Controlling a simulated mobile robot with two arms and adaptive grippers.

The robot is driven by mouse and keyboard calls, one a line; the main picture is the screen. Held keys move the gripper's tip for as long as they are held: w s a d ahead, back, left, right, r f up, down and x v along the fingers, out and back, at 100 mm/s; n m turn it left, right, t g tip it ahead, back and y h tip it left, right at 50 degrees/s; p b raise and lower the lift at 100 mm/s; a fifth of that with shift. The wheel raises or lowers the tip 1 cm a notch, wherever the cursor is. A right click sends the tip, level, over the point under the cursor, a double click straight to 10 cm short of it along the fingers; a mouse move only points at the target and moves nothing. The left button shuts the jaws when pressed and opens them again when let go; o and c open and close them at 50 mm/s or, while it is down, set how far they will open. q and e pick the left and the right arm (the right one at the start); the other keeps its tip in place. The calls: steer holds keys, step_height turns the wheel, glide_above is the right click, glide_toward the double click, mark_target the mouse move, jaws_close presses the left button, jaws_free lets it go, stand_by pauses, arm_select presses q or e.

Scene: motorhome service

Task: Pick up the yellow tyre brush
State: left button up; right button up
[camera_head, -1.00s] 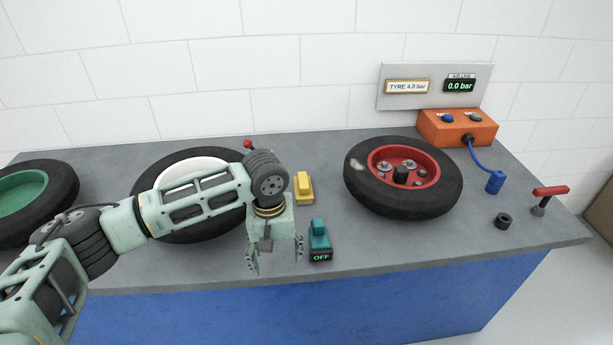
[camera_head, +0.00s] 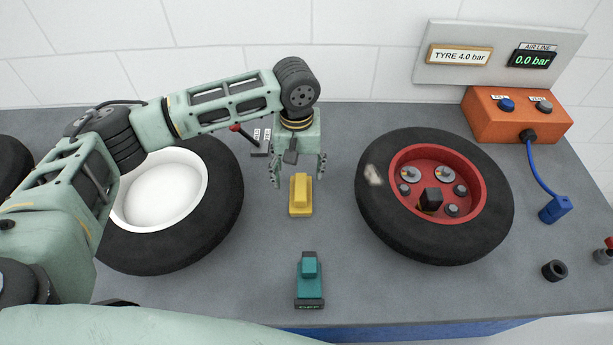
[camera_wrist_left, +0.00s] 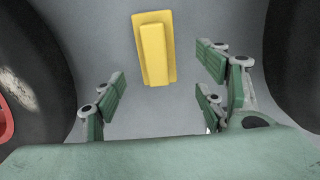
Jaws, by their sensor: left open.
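The yellow tyre brush (camera_head: 300,196) lies on the grey bench top between the two nearer wheels. It has a flat base with a raised block. My left gripper (camera_head: 299,172) points down with open, empty fingers. In the head view its fingertips show just above the brush in the picture. In the left wrist view the brush (camera_wrist_left: 154,50) lies beyond the open fingers (camera_wrist_left: 160,102), between their lines and apart from them. My right gripper is not in view.
A white-hubbed wheel (camera_head: 221,215) lies left of the brush and a red-hubbed wheel (camera_head: 490,225) right. A teal tool (camera_head: 310,283) stands nearer the front edge. Behind are a red-knobbed lever (camera_head: 235,128) and an orange box (camera_head: 480,122) with a blue hose. Bare bench surrounds the brush.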

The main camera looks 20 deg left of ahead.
mark_target(301, 186)
arm_select(q)
steer(key=f, duration=0.2)
steer(key=shift+s+d+f+p, duration=0.15)
steer(key=shift+s+f+p, duration=0.15)
steer(key=shift+s+f, duration=0.1)
steer(key=f, duration=0.4)
steer(key=shift+s+d+f+p, duration=0.15)
steer(key=shift+d+p, duration=0.1)
steer(key=shift+p, duration=0.15)
steer(key=shift+f, duration=0.15)
steer(key=c, duration=1.3)
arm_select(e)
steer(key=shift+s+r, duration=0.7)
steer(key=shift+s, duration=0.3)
